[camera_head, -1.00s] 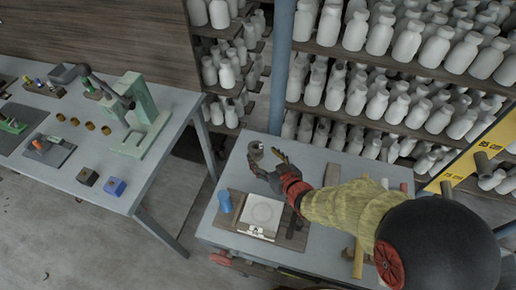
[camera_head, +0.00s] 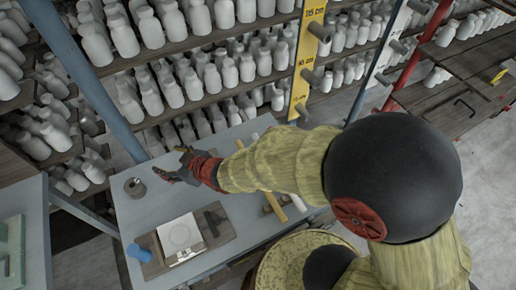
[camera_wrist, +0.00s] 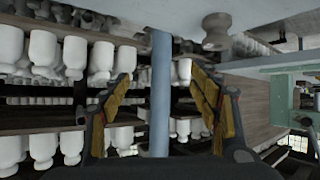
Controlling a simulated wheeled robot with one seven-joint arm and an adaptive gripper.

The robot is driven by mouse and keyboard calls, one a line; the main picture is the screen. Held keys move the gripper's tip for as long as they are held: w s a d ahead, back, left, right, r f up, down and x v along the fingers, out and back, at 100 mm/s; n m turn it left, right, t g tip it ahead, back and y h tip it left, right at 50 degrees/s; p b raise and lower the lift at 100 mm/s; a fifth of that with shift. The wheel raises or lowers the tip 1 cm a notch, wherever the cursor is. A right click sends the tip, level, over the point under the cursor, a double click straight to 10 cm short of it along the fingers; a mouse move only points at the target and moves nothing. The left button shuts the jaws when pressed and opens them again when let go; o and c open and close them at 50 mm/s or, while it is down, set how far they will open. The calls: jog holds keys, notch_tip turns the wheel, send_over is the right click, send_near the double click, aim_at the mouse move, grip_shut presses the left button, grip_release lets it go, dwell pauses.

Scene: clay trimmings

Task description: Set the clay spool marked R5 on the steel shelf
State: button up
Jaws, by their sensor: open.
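A grey-brown clay spool (camera_head: 135,187) stands upright on the blue-grey worktable (camera_head: 150,212), near its far left. It also shows in the wrist view (camera_wrist: 216,30), beyond and to one side of my jaws. No R5 mark is readable. My gripper (camera_head: 172,168) is at the table's far side, right of the spool and apart from it. In the wrist view my gripper (camera_wrist: 165,85) has its yellow-padded fingers spread with nothing held between them. I cannot tell which rack is the steel shelf; a rack with red posts and brown boards (camera_head: 445,105) stands at the right.
Shelves packed with white bottles (camera_head: 200,85) stand close behind the table, with a blue post (camera_head: 85,75) and a yellow height sign (camera_head: 305,60). On the table lie a board with a white tile (camera_head: 180,235), a blue cup (camera_head: 140,253) and tools. A second bench (camera_head: 30,215) is at left.

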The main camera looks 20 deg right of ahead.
jog(key=s+d+r+m+h, duration=0.2)
jog(key=d+r+m+h, duration=0.1)
jog(key=d+r, duration=0.55)
jog(key=s+d+r+m+h, duration=0.25)
jog(key=d+r, duration=0.25)
jog(key=d, duration=0.7)
jog(key=s+d+r+m+g+h, duration=0.1)
jog(key=s+d+r+g, duration=0.1)
jog(key=s, duration=0.6)
jog(key=s+d+r+m+g+h, duration=0.1)
jog(key=s+d+r+m+g, duration=0.1)
jog(key=s+d, duration=0.3)
jog(key=s, duration=0.2)
jog(key=shift+s+r, duration=0.3)
jog(key=shift+s, duration=0.1)
jog(key=shift+c, duration=0.4)
